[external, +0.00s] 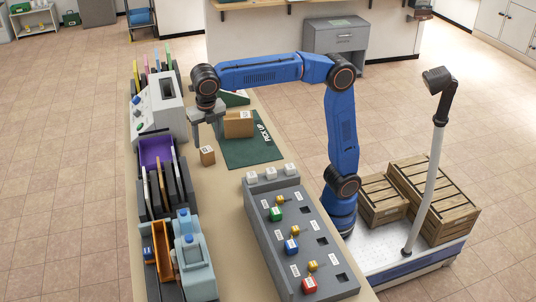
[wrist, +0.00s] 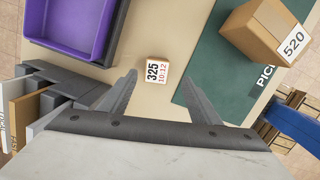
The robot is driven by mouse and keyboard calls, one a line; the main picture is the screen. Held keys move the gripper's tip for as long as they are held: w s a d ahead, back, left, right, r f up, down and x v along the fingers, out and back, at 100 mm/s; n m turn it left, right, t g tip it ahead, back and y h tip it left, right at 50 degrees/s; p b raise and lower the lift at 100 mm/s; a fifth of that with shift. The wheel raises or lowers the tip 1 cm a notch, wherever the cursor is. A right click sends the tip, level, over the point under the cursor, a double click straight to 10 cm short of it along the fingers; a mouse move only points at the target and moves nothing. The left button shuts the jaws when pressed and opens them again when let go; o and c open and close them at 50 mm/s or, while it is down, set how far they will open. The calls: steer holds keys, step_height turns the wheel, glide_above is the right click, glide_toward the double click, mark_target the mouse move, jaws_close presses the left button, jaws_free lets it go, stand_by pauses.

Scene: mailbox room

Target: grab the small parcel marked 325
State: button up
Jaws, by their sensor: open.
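In the external view the small parcel (external: 207,156) sits left of the green mat, below my gripper (external: 207,128). In the wrist view my gripper (wrist: 158,90) is open, with nothing between its two grey fingers. The parcel appears apart from both fingers.
A larger box marked 520 (wrist: 262,32) stands on the green pickup mat (wrist: 217,68), right of the parcel. A purple tray (wrist: 75,27) lies to the left. In the external view, a grey panel with coloured blocks (external: 290,225) and file racks (external: 160,195) border the counter.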

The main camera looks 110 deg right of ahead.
mark_target(207, 150)
steer(key=f, duration=0.3)
steer(key=shift+w+d+f, duration=0.1)
steer(key=shift+d+f, duration=0.15)
steer(key=shift+w+d+f, duration=0.1)
steer(key=shift+w+f, duration=0.05)
steer(key=shift+f, duration=1.15)
steer(key=shift+w+f, duration=0.15)
steer(key=shift+f, duration=1.15)
steer(key=c, duration=1.2)
